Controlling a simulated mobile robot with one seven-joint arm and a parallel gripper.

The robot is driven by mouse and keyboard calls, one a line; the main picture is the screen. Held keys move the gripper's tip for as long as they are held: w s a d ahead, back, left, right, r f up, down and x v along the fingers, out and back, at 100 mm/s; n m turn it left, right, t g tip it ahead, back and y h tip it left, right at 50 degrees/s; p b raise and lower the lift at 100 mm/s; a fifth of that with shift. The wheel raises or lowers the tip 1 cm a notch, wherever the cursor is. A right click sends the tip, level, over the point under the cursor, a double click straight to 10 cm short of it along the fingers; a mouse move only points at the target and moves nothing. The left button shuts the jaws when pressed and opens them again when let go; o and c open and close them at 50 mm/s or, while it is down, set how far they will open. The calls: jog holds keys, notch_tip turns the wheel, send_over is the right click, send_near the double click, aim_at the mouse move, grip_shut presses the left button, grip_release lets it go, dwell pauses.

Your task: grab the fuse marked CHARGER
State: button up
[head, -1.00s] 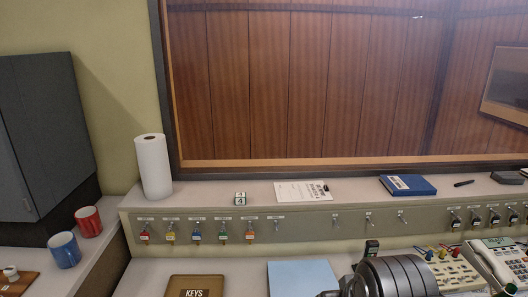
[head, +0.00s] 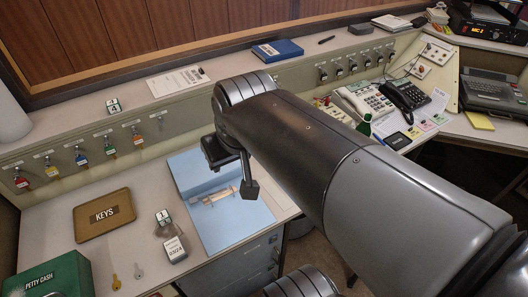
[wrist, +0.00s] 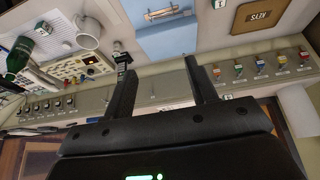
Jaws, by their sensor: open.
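I cannot read a CHARGER mark in either view, and I cannot pick out the fuse for sure. Several small dark pieces (head: 352,66) hang in a row on the right part of the back panel, their labels too small to read. They also show at the left of the wrist view (wrist: 45,106). A small pale piece (head: 218,196) lies on the blue folder (head: 240,218); I cannot tell what it is. My gripper (head: 232,178) appears above the folder in the head view. In the wrist view my gripper (wrist: 158,66) is open, with nothing between its fingers.
Coloured key tags (head: 82,159) hang on the panel's left part. A KEYS tray (head: 84,232), a petty cash box (head: 70,270) and loose keys lie on the desk. Telephones (head: 362,101) and a green bottle (head: 364,126) stand right. My arm hides the middle of the desk.

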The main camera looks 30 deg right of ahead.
jog(key=w+d+f+g, duration=0.1)
jog(key=w+d+f, duration=0.25)
jog(key=w, duration=0.35)
jog(key=w+d+f+g, duration=0.1)
jog(key=w+d+f, duration=0.1)
jog(key=w+d, duration=0.35)
jog(key=w+d+f+g, duration=0.1)
jog(key=w+d+f, duration=0.15)
jog(key=w, duration=0.45)
jog(key=w+d+f, duration=0.2)
jog(key=d+f, duration=0.2)
jog(key=f, duration=0.2)
jog(key=w+d+f+g, duration=0.1)
jog(key=w+d+f, duration=0.2)
jog(key=f, duration=0.3)
jog(key=w+d+f+m+g, duration=0.1)
jog(key=w+d+f, duration=0.1)
jog(key=d+f, duration=0.3)
jog(key=shift+w+f, duration=0.2)
jog(key=shift+f, duration=0.9)
jog(key=shift+a+f, duration=0.15)
jog(key=shift+f, duration=1.4)
jog(key=shift+a+f, duration=0.15)
jog(key=shift+f, duration=1.4)
jog(key=c, duration=1.1)
